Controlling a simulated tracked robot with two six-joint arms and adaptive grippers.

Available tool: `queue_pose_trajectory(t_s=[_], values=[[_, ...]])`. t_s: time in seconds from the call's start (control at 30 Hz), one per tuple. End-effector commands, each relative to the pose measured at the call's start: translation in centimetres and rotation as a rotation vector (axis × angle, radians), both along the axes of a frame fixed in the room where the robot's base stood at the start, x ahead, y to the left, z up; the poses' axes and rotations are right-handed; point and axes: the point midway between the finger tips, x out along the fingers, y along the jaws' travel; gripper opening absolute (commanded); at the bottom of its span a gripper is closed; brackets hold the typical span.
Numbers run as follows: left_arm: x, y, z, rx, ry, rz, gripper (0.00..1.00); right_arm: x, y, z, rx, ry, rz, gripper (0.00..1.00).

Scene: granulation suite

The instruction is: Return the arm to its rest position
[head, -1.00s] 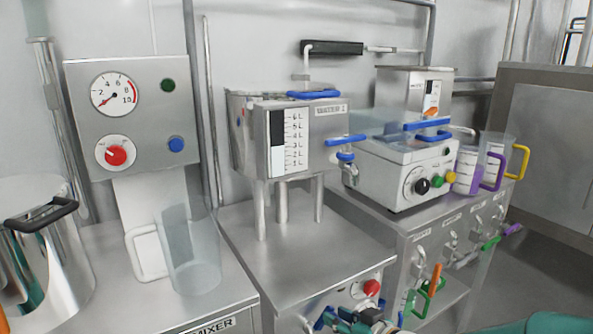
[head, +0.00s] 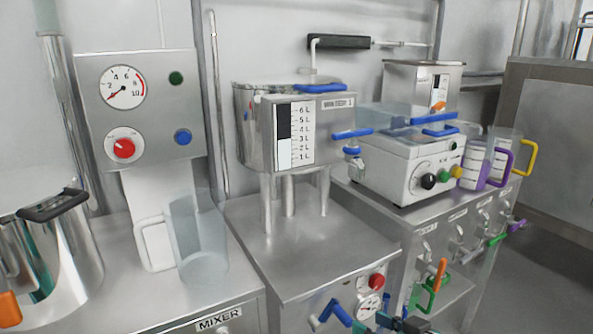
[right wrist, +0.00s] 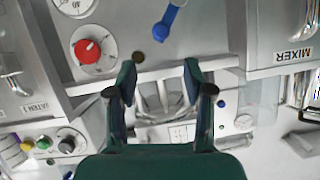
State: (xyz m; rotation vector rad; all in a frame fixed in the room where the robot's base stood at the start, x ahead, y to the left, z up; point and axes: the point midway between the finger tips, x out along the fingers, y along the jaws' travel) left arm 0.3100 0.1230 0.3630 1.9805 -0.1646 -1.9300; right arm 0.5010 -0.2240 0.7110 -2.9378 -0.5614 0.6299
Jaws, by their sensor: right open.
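My right gripper (head: 405,324) shows only as dark green fingertips at the bottom edge of the head view, in front of the steel stand with the red knob. In the right wrist view my right gripper (right wrist: 160,78) has its two dark green fingers apart, with nothing held between them. Beyond the fingers, that upside-down view shows the stand's red knob (right wrist: 88,48) and blue handle (right wrist: 165,24), apart from the fingers. The rest of my right arm is out of the head view. My left gripper is not in view.
The stand's blue handle (head: 336,313) and red knob (head: 377,281) are close to the right gripper. A clear jug (head: 203,262) stands on the mixer bench at left, near a steel pot (head: 62,265). Green handles (head: 426,294) are on the right cabinet.

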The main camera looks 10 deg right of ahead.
Motion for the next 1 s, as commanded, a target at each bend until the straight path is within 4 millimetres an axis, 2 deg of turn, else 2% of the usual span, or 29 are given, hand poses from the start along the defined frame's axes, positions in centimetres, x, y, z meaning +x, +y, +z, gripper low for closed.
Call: queue_pose_trajectory(t_s=[0.2, 0.27, 0.37, 0.47, 0.57, 0.67, 0.7, 0.8, 1.0], values=[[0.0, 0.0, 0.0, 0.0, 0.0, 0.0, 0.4, -2.1, -0.9, 1.0, 0.0, 0.0, 0.002, 0.52], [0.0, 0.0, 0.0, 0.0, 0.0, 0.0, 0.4, -2.3, -0.6, 0.6, 0.004, 0.013, 0.011, 0.52], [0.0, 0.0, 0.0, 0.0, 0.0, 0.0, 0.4, -2.4, 0.5, -1.3, 0.021, 0.058, 0.04, 0.52], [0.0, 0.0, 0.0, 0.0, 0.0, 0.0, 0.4, -2.4, 2.6, -5.0, 0.054, 0.146, 0.085, 0.52], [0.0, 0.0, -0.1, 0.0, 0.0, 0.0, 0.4, -2.9, 5.0, -10.0, 0.127, 0.285, 0.094, 0.52], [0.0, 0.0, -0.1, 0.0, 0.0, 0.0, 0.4, -4.3, 7.4, -15.9, 0.191, 0.457, 0.067, 0.52], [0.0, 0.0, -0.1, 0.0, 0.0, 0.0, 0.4, -5.2, 8.2, -18.3, 0.207, 0.527, 0.051, 0.52], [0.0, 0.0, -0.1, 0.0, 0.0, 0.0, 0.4, -7.7, 9.9, -23.4, 0.225, 0.688, 0.005, 0.52], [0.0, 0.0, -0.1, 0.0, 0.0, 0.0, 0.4, -13.8, 11.5, -31.0, 0.197, 0.96, -0.088, 0.52]])
